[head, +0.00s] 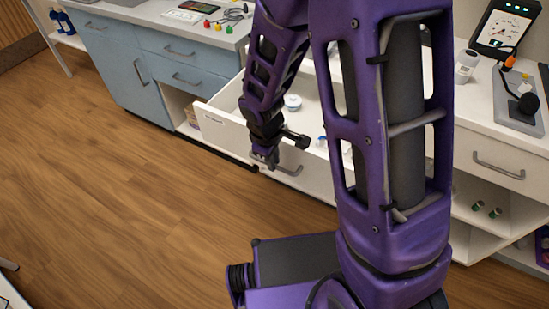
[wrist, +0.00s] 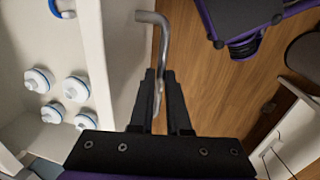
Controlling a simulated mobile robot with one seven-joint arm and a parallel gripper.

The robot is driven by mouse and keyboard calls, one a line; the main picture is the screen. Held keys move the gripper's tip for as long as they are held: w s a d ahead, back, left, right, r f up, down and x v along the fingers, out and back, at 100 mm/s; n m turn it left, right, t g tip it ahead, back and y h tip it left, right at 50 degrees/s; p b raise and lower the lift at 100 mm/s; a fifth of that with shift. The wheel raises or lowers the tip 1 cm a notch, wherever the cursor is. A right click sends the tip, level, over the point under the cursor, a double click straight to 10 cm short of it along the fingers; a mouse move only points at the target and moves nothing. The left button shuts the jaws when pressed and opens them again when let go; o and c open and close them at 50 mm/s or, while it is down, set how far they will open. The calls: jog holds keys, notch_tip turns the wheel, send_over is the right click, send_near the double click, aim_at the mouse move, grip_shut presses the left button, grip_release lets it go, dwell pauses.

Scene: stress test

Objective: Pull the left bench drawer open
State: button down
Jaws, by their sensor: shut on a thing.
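The left bench drawer (head: 228,133) is white and stands pulled out from the white bench, left of my arm's column in the head view. Its inside (wrist: 52,60) and front edge (wrist: 92,40) also show in the wrist view. Its grey metal bar handle (head: 289,171) is on the drawer front. My gripper (head: 270,163) is at this handle. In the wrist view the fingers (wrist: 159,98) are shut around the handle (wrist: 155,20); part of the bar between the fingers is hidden. My arm hides part of the drawer in the head view.
Several round white-and-blue items (wrist: 75,88) lie in the drawer. A shut drawer (head: 498,166) is at the right, above open shelves. A blue cabinet (head: 135,70) stands left. The wooden floor (head: 120,200) before the drawer is mostly clear; my base is close.

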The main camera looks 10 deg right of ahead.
jog(key=c, duration=0.9)
grip_release()
jog(key=s+r+p, duration=0.1)
jog(key=r, duration=0.4)
jog(key=a+r+p, duration=0.1)
jog(key=r+p, duration=0.1)
jog(key=r, duration=0.4)
jog(key=s+r+p, duration=0.1)
jog(key=r, duration=0.5)
jog(key=shift+s+a+p, duration=0.3)
jog(key=shift+a+p, duration=0.05)
jog(key=shift+a, duration=0.05)
